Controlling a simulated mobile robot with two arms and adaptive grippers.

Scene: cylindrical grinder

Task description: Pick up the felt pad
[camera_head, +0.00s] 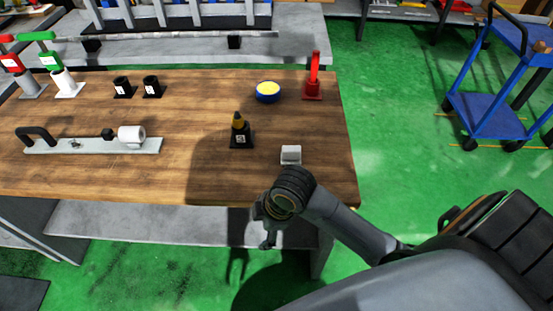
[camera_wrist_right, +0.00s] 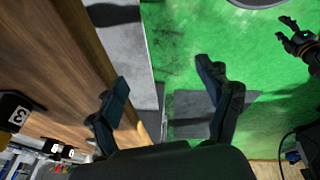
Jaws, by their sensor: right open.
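A small whitish-grey block (camera_head: 291,154) lies on the wooden table (camera_head: 180,180) near its front right corner. It may be the felt pad, but its material is too small to tell. My right gripper (camera_head: 267,232) hangs just off the table's front edge, nearer to me than the block and apart from it. In the right wrist view, the fingers of my right gripper (camera_wrist_right: 163,80) are spread, with nothing between them. The block does not show there. A dark gripper, seemingly my left one (camera_wrist_right: 296,42), shows at the right edge of that view; its jaws are unclear.
A black stand with a yellow tip (camera_head: 240,132) stands left of the block. Behind are a blue dish with yellow contents (camera_head: 268,91) and a red upright tool (camera_head: 313,82). A long plate with a handle (camera_head: 90,145) lies left. A blue cart (camera_head: 495,100) stands right.

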